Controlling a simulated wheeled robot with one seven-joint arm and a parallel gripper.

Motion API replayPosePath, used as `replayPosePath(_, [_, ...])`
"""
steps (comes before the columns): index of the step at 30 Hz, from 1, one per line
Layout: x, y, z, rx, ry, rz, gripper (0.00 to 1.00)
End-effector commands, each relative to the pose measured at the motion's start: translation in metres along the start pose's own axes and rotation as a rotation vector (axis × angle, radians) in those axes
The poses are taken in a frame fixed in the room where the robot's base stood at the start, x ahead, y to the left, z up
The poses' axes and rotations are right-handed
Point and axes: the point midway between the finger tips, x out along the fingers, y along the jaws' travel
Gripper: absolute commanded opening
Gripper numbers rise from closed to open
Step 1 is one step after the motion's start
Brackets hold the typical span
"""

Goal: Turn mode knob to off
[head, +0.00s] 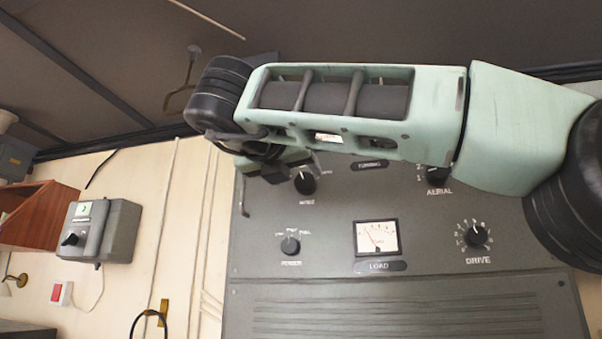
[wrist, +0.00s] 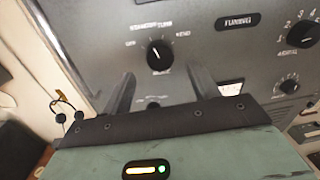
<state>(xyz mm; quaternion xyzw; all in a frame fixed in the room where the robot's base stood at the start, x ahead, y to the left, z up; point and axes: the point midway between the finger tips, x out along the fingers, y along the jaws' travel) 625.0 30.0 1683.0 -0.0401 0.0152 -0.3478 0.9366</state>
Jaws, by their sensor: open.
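The mode knob (head: 305,183) is a round black knob on the grey radio panel, just below my gripper in the head view. In the wrist view the mode knob (wrist: 160,54) sits ahead of the fingers, with OFF printed at its left, STANDBY and TUNE above and SEND at its right. A pale pointer mark shows on it, but its exact setting is hard to tell. My gripper (head: 281,182) is open, and the wrist view shows its two dark fingers (wrist: 163,80) apart with nothing between them. The knob appears clear of both fingers.
The panel also carries a power knob (head: 290,245), a load meter (head: 376,238), a drive knob (head: 475,237) and an aerial knob (head: 436,174). A grey wall box (head: 100,230) and a wooden box (head: 38,217) are at the left.

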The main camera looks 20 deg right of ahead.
Motion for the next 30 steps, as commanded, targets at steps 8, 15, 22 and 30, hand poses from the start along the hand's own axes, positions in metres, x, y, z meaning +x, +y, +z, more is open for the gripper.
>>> replayPosePath(8, [0.037,0.0,0.001,-0.001,0.0,-0.001,0.6])
replayPosePath(15, [0.043,0.0,0.0,-0.001,0.0,0.0,0.6])
replayPosePath(22, [0.043,0.0,0.0,-0.001,0.0,0.0,0.41])
replayPosePath(30, [0.043,0.0,0.0,-0.004,0.0,0.0,0.15])
